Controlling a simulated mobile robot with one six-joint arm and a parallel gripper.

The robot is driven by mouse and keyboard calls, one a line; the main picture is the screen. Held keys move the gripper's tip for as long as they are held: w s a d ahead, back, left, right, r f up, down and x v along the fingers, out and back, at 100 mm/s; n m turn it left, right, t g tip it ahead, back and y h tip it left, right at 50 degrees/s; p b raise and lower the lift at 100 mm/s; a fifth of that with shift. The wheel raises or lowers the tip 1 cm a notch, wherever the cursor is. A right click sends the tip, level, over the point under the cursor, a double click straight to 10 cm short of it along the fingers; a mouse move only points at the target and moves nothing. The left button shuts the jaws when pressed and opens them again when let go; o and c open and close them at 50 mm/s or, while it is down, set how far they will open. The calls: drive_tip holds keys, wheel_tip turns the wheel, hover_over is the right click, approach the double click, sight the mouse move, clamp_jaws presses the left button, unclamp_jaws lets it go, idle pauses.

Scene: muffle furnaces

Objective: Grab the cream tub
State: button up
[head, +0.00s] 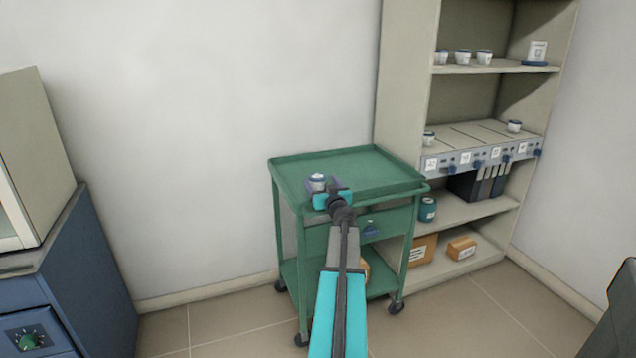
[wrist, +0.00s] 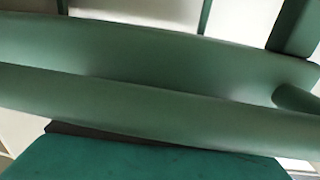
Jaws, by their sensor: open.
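A small white-cream tub (head: 317,181) with a dark blue band shows over the left part of the green cart's top (head: 385,172) in the head view. My gripper (head: 323,190) is at the cart's front left, right by the tub in the picture. Its jaws are open. The gripper hides the tub's lower part, and I cannot tell whether the tub is between the fingers or just beyond them. The wrist view shows only green cart rails (wrist: 150,105) and a dark teal surface (wrist: 140,165) close up; the tub and the fingertips cannot be made out there.
A beige shelf unit (head: 404,70) stands right of the cart, with several similar white tubs (head: 463,57), a teal jar (head: 428,209) and cardboard boxes (head: 461,248). A blue cabinet (head: 95,270) is at the left. The cart top's right side is clear.

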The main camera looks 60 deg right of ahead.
sight(319, 178)
drive_tip(key=shift+p+x, duration=0.35)
drive_tip(key=shift+x, duration=1.25)
drive_tip(key=shift+r, duration=0.1)
drive_tip(key=c, duration=1.2)
drive_tip(key=shift+r, duration=0.1)
drive_tip(key=shift+r, duration=0.4)
drive_tip(key=shift+b+v, duration=0.4)
drive_tip(key=shift+v, duration=0.65)
drive_tip(key=shift+s+a+r, duration=0.4)
drive_tip(key=shift+s+a, duration=0.35)
wheel_tip(319, 178, up, 13)
drive_tip(key=p, duration=0.1)
drive_tip(key=shift+w+r, duration=0.1)
